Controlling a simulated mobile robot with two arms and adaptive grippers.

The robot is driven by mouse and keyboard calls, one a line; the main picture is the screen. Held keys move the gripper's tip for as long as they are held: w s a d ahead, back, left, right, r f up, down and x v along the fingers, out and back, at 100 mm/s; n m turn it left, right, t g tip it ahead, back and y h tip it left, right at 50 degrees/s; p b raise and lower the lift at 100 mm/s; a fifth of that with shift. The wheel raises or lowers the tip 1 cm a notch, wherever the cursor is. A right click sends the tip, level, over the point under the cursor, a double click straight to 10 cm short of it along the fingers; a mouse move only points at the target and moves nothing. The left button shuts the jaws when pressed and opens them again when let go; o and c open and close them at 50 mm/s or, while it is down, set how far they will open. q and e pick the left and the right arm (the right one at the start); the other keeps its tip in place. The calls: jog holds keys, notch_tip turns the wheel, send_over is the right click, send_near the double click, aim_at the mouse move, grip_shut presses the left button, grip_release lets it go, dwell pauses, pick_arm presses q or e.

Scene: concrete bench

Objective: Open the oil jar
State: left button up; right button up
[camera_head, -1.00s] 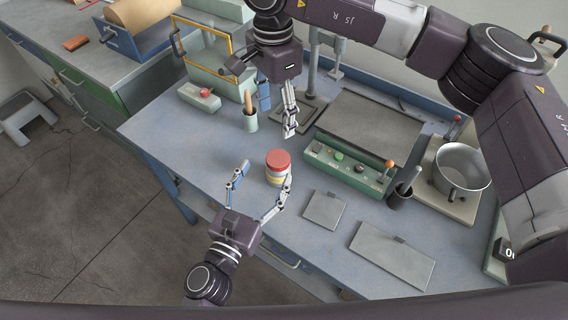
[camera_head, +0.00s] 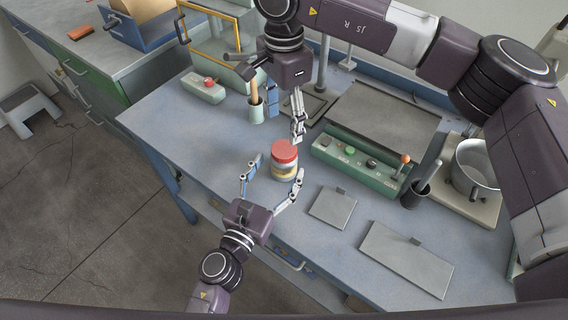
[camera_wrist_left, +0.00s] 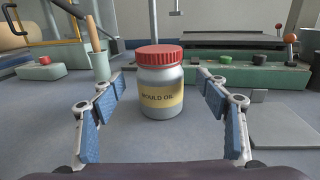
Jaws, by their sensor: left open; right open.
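The oil jar (camera_head: 283,172) stands upright on the bench, with a red lid (camera_head: 284,151) on it. In the left wrist view the jar (camera_wrist_left: 160,98) shows a yellow label reading "MOULD OIL". My left gripper (camera_head: 273,170) is open at bench height, its two fingers spread toward the jar's sides. In the left wrist view the jar stands between and just beyond the fingertips, with gaps on both sides. My right gripper (camera_head: 286,126) is open and empty, pointing down above and behind the jar.
A green control box (camera_head: 360,163) with buttons and a lever stands right of the jar. Flat grey plates (camera_head: 405,259) lie in front of it. A pot (camera_head: 477,168) and a dark cup (camera_head: 415,194) are at the right. A cup with a wooden handle (camera_head: 256,110) stands behind left. The bench's left part is clear.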

aim_at(280, 166)
pick_arm(q)
jog(key=shift+x, duration=2.05)
jog(key=shift+c, duration=0.3)
